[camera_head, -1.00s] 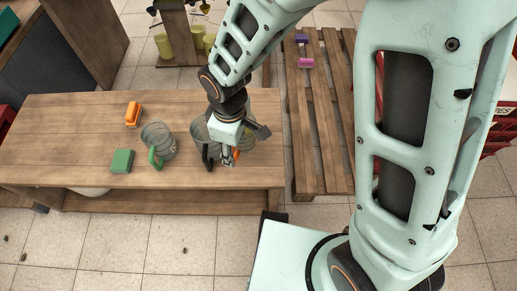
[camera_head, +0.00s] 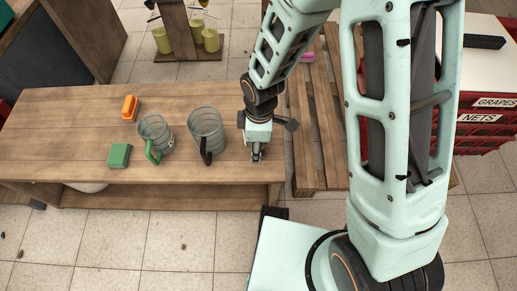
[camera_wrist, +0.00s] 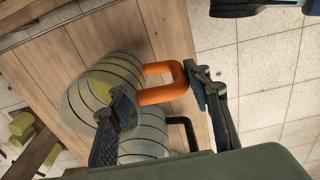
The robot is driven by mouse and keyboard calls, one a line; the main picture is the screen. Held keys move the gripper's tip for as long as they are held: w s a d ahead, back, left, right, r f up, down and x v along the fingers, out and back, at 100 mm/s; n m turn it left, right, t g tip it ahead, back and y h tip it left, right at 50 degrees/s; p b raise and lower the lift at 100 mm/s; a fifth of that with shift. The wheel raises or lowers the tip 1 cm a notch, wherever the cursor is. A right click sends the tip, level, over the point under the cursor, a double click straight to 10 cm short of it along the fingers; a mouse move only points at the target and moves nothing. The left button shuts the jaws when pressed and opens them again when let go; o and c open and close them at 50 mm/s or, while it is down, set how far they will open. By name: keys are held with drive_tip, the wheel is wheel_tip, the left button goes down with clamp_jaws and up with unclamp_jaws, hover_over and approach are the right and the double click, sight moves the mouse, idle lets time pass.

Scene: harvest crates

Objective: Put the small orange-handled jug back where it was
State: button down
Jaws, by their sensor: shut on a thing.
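The small orange-handled jug (camera_wrist: 88,95) is a clear ribbed vessel with a yellowish patch showing in it. In the wrist view its orange handle (camera_wrist: 168,88) lies between my two fingers, and my gripper (camera_wrist: 160,98) is shut on it. In the head view my gripper (camera_head: 256,155) is over the table's right end and the jug is hidden behind it and my arm. I cannot tell whether the jug touches the table. A larger black-handled jug (camera_head: 207,125) stands to the left, and a green-handled jug (camera_head: 154,131) stands further left.
The wooden table (camera_head: 60,140) also bears an orange block (camera_head: 130,108) and a green block (camera_head: 119,155). A slatted pallet (camera_head: 330,120) lies to the right, with red crates (camera_head: 485,130) beyond. Yellow cups (camera_head: 210,40) stand on a wooden stand behind.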

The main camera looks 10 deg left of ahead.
drive_tip(key=shift+w+d+f, duration=0.15)
drive_tip(key=shift+w+f, duration=0.2)
drive_tip(key=shift+f, duration=0.1)
drive_tip(key=shift+w+f+b, duration=0.2)
drive_tip(key=shift+f+b, duration=0.45)
drive_tip(key=shift+f, duration=1.05)
drive_tip(key=shift+f, duration=0.15)
drive_tip(key=c, duration=1)
unclamp_jaws()
drive_tip(key=shift+d, duration=0.1)
drive_tip(key=shift+c, duration=0.2)
wheel_tip(320, 180, up, 12)
drive_tip(key=p, duration=0.4)
drive_tip(key=shift+s+d, duration=0.2)
drive_tip(key=shift+d, duration=0.2)
